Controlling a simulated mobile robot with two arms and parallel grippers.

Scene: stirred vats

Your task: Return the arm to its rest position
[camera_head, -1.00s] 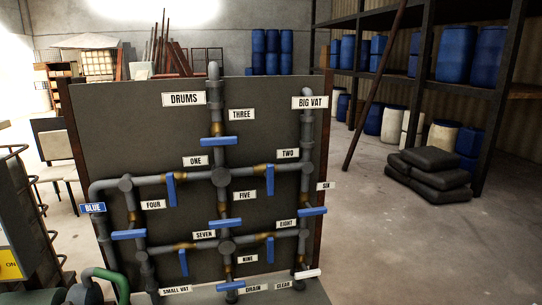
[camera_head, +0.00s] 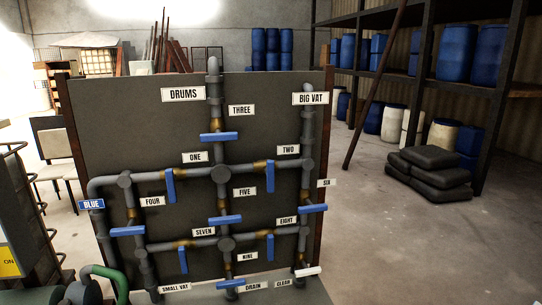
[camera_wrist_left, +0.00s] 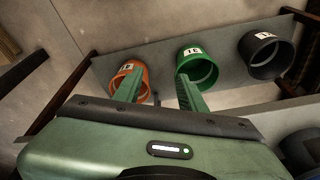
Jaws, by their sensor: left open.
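My left gripper (camera_wrist_left: 160,73) shows in the left wrist view as two green fingers, spread apart with nothing between them. Beyond the fingers are an orange cup (camera_wrist_left: 129,78), a green cup (camera_wrist_left: 199,66) and a black cup (camera_wrist_left: 266,56), each with a white label. The left finger overlaps the orange cup and the right finger overlaps the green cup in the picture; I cannot tell whether they touch. Neither gripper shows in the head view, and my right gripper is in no view.
A dark board (camera_head: 110,120) with grey pipes, blue valve handles and white labels stands in front. A green curved pipe (camera_head: 105,271) is at lower left. Black sacks (camera_head: 430,175) and a rack (camera_head: 480,20) with blue drums are on the right. Open floor (camera_head: 400,250) lies right of the board.

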